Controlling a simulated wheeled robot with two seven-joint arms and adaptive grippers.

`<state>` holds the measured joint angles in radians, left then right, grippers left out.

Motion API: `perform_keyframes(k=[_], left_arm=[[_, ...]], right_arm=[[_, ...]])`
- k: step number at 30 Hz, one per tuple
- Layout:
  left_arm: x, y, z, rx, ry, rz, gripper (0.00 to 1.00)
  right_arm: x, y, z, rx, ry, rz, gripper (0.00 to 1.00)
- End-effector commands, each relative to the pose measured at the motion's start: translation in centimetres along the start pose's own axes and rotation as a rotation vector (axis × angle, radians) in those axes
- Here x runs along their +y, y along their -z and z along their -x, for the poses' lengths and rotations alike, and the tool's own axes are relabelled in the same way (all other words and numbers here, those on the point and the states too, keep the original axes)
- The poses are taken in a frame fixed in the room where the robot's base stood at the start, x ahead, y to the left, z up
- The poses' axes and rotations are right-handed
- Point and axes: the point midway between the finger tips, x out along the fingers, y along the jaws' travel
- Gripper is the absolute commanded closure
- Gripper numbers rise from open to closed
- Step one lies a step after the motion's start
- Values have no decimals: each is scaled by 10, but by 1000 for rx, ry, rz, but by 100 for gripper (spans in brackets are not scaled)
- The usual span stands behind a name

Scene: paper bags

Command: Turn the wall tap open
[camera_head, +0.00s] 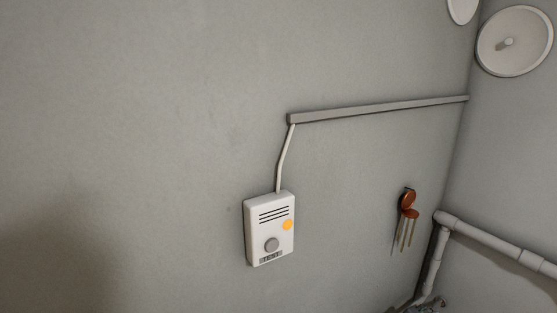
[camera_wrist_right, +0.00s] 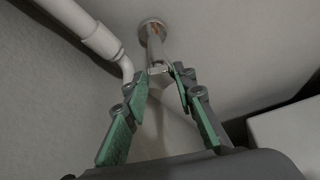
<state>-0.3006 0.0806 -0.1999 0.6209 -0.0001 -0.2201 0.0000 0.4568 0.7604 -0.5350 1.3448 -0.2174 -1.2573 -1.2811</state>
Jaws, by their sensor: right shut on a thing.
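The wall tap (camera_wrist_right: 154,45) shows in the right wrist view at top middle, with a round flange against the wall and a metal stem reaching toward me. My right gripper (camera_wrist_right: 160,75) has its two green-padded fingers on either side of the tap's near metal end, shut on it. The exact contact and the angle of the tap's handle are hard to make out. In the head view, only a small, cut-off shape shows at the bottom edge near the pipe; I cannot tell what it is. My left gripper is not in view.
A white pipe (camera_wrist_right: 85,30) runs close beside the tap; white pipes also show at right in the head view (camera_head: 490,238). A white wall box (camera_head: 269,229) with a cable, a grey rail (camera_head: 380,108) and a hanging chime (camera_head: 408,215) are on the wall.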

Motion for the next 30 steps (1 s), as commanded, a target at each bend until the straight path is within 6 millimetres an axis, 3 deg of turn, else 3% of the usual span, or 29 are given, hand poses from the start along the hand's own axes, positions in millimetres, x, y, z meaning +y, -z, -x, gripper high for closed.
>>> perform_keyframes(k=[2, 3, 9, 18, 30], left_arm=[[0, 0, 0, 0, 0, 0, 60], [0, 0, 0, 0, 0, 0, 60], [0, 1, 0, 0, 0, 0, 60], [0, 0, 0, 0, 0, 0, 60], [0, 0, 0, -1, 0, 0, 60]], right_arm=[[4, 1, 0, 0, 56, 103, 100], [2, 2, 0, 2, 79, 141, 75], [1, 2, 0, 2, 71, 130, 62], [2, 3, 3, 2, 68, 128, 62], [2, 24, 42, 2, 67, 126, 62]])
